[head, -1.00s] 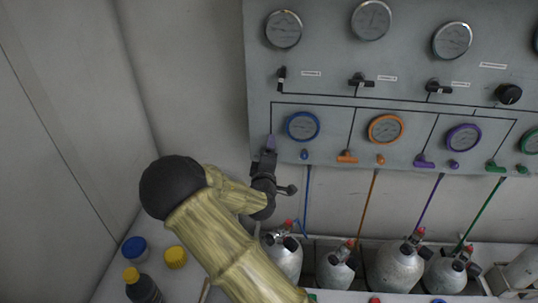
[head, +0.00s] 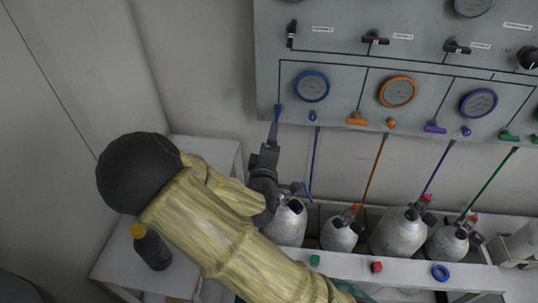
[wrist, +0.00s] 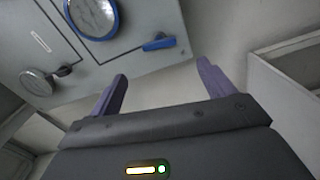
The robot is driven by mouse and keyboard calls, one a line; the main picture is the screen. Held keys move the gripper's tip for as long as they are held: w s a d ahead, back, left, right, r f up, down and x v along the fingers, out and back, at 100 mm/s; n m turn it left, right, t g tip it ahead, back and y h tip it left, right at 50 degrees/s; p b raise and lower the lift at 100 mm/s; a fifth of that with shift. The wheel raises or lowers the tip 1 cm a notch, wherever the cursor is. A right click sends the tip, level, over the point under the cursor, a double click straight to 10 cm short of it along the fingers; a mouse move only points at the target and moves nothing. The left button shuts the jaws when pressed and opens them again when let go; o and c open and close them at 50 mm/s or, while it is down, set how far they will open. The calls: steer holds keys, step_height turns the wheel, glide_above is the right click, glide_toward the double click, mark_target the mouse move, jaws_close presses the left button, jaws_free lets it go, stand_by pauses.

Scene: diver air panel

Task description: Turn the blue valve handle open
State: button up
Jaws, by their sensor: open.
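The blue valve handle (head: 278,112) is at the lower left corner of the grey panel, below and left of the blue-ringed gauge. It points nearly straight down in the head view. In the wrist view the blue handle (wrist: 160,43) lies ahead of the gap between my fingers, with its far end on the panel. My gripper (head: 273,132) is just below the handle, with its purple fingers pointing up at it. In the wrist view my gripper (wrist: 162,76) is open and empty, its two fingers spread apart. The handle appears clear of both fingers.
The grey panel (head: 350,75) carries gauges, black valves, and orange, purple and green handles right of the blue one. A blue hose (head: 316,160) hangs close right of my gripper. Grey cylinders (head: 400,232) stand below. A dark bottle (head: 151,247) is at lower left.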

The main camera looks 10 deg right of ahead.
steer(key=s+p, duration=0.1)
steer(key=p, duration=0.1)
steer(key=a+p, duration=0.1)
steer(key=p, duration=0.1)
steer(key=shift+s+r, duration=0.4)
steer(key=p, duration=0.3)
steer(key=shift+s+a, duration=0.25)
steer(key=shift+s+p, duration=0.2)
steer(key=shift+p, duration=0.7)
steer(key=shift+s+f+p, duration=0.3)
steer(key=shift+s+p, duration=0.5)
steer(key=shift+p, duration=1.2)
steer(key=shift+d, duration=0.1)
